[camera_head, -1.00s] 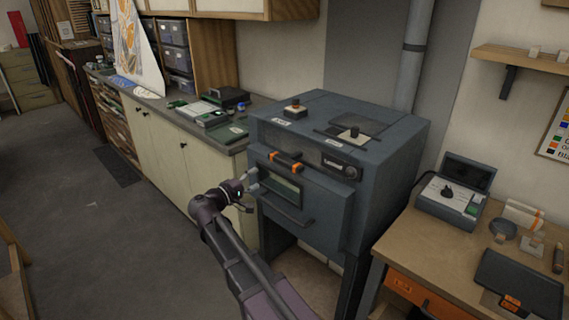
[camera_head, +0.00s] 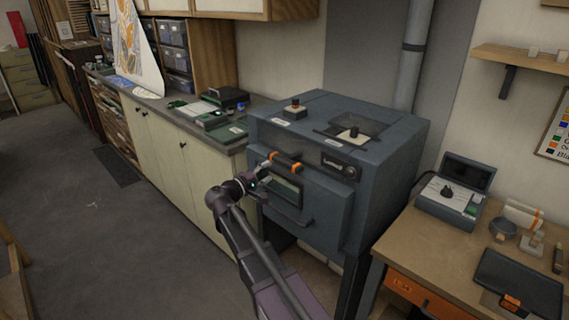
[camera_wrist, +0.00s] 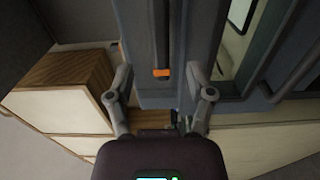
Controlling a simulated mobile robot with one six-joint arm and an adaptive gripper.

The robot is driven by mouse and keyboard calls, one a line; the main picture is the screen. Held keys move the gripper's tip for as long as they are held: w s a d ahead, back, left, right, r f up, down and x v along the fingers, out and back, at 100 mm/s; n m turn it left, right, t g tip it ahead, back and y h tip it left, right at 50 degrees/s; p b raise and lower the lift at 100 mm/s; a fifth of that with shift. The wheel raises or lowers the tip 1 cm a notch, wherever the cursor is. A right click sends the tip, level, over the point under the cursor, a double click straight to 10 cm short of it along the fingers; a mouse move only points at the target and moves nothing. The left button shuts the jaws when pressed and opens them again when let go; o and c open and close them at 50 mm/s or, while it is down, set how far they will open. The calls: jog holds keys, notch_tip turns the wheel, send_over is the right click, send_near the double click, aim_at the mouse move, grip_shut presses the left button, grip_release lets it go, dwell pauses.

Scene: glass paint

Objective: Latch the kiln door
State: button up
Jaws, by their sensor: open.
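The grey kiln (camera_head: 390,165) stands in the middle of the head view. Its front door (camera_head: 325,205) looks closed or nearly so; I cannot tell if it is flush. The door has a small window (camera_head: 284,192) and a lower pull handle. The dark latch handle (camera_head: 287,161) with orange bands lies across the upper front. My gripper (camera_head: 264,170) is open at the left end of this handle. In the wrist view, the latch handle (camera_wrist: 161,35) with its orange band lies between the open fingers of my gripper (camera_wrist: 159,72). I cannot tell whether they touch it.
A cabinet counter (camera_head: 190,118) with tools and papers runs left of the kiln. A wooden bench (camera_head: 430,245) with a control box (camera_head: 450,192) stands to the right. The grey floor (camera_head: 70,220) at left is clear.

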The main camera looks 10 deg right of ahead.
aim_at(281, 164)
jog(key=x, duration=0.8)
jog(key=shift+w+d, duration=0.1)
jog(key=shift+w, duration=0.05)
grip_shut()
